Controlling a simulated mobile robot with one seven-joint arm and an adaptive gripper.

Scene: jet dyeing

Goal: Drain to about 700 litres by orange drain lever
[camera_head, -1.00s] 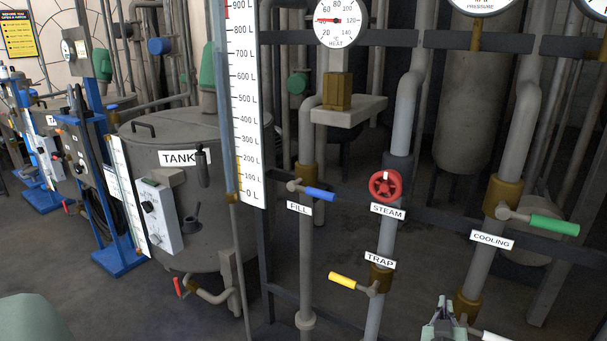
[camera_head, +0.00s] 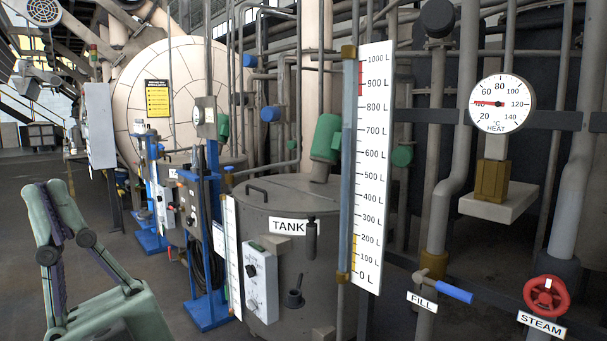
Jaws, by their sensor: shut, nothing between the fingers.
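The tall white level scale (camera_head: 370,170) stands right of centre, marked in litres from 0 to 1000. A blue-grey sight tube (camera_head: 348,165) runs along its left edge between brass ends. The tube's shading changes near the 700 L mark, but I cannot tell for sure that this is the liquid level. The grey tank (camera_head: 262,208) with its TANK label stands behind and left of the scale. No orange drain lever shows.
A blue-handled FILL lever (camera_head: 454,293) and a red STEAM handwheel (camera_head: 547,296) are at lower right. A round HEAT dial (camera_head: 502,104) is above them. A control box (camera_head: 260,282) is on the tank. Blue stands (camera_head: 204,255) are left of the tank. Open floor shows further left.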

